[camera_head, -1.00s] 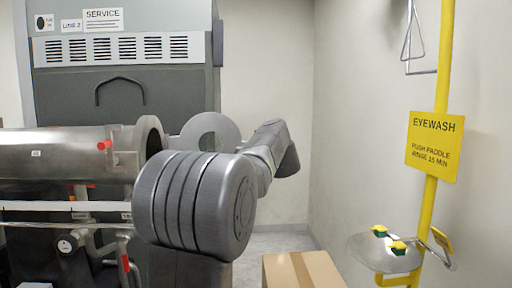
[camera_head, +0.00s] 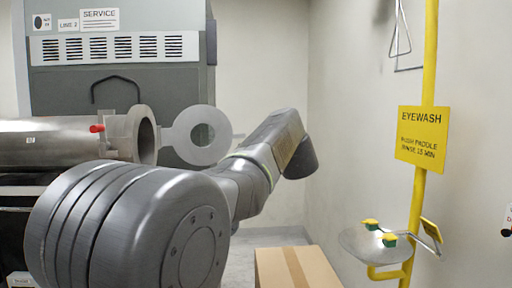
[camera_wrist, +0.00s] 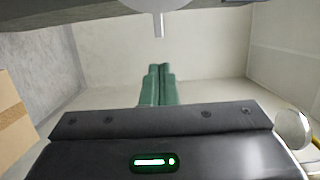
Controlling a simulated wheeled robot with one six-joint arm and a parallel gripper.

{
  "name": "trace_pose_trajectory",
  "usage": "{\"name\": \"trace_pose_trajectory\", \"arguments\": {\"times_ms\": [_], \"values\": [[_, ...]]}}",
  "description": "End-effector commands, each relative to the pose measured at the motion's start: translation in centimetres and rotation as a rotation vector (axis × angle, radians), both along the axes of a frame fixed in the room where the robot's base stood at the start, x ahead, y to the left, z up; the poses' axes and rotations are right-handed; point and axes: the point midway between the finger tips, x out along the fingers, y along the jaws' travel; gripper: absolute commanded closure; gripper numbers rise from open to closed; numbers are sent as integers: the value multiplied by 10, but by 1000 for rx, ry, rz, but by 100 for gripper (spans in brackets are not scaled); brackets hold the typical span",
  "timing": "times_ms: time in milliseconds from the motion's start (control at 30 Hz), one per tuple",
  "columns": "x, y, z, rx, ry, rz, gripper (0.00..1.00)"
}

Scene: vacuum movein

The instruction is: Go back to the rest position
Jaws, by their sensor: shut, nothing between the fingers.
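My gripper (camera_wrist: 158,85) shows in the wrist view, with two green fingers side by side and shut. Nothing is held between them. The dark gripper body with a lit green indicator fills the lower part of that view. In the head view my grey arm reaches across the middle, its large round joint at the lower left and its far end bent down before the pale wall. My gripper itself cannot be made out there.
A metal cylinder (camera_head: 60,143) with an open round lid (camera_head: 183,140) lies left, before a grey service cabinet (camera_head: 120,75). A cardboard box (camera_head: 275,270) is on the floor, lower middle. The eyewash bowl (camera_head: 365,250) and yellow pole (camera_head: 429,60) stand right. Floor shows behind the box.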

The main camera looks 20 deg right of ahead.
Motion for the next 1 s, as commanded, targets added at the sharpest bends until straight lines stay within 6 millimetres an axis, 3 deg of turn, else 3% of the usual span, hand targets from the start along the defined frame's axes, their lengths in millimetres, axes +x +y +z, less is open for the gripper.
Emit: {"name": "trace_pose_trajectory", "arguments": {"times_ms": [200, 567, 767, 1000], "values": [[-9, 1, 0, 0, 0, 2, 100], [-4, 1, 0, 1, 1, 3, 100], [23, -1, 2, 2, 2, 4, 100], [71, -5, 3, 2, 2, 4, 100]]}}
